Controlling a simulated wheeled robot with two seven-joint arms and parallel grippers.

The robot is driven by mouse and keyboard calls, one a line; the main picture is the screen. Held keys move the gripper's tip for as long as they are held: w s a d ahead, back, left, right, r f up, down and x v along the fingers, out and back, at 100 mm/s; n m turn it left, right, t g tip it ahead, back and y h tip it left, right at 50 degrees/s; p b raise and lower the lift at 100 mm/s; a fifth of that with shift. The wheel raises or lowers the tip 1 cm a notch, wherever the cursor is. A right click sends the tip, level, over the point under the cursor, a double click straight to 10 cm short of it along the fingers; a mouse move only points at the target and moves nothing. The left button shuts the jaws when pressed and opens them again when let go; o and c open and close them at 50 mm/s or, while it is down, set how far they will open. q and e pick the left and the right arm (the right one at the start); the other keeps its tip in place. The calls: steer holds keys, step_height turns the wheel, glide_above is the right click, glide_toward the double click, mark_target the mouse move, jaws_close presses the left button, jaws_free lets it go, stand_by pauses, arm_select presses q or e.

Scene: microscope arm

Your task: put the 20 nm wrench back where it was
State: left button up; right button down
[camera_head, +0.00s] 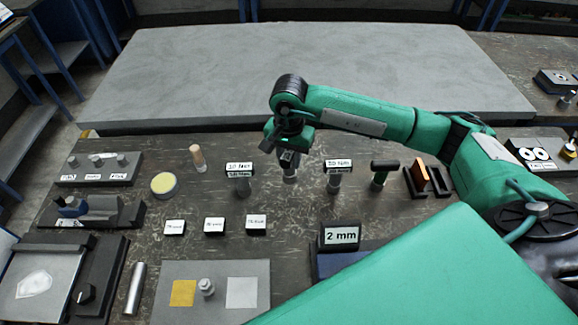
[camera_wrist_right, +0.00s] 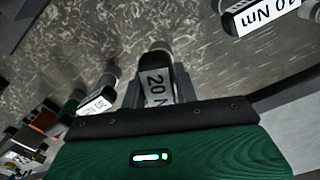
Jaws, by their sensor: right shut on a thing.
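My right gripper (camera_head: 289,157) comes in from the right and points down over the row of labelled wrenches. It is shut on the 20 Nm wrench (camera_head: 290,174), whose shaft shows below the jaws. In the right wrist view the wrench (camera_wrist_right: 154,88) is between the fingers (camera_wrist_right: 156,77), its label partly reading "20 N". The wrench looks about upright, between the 10 Nm wrench (camera_head: 240,180) and the 30 Nm wrench (camera_head: 338,178). I cannot tell whether its lower end touches the table. My left gripper does not show.
The 10 Nm wrench (camera_wrist_right: 262,14) and 30 Nm wrench (camera_wrist_right: 97,103) stand close on either side. A bare grey slab (camera_head: 220,65) lies behind.

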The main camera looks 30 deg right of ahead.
steer(key=shift+f, duration=0.55)
step_height(320, 180, down, 3)
steer(key=shift+f+p, duration=0.1)
steer(key=shift+p, duration=0.4)
steer(key=shift+f, duration=0.6)
steer(key=c, duration=1.1)
jaws_free()
steer(key=shift+r, duration=0.1)
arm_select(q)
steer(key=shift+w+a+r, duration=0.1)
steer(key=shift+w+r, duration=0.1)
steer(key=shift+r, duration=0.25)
arm_select(e)
steer(key=shift+o, duration=0.2)
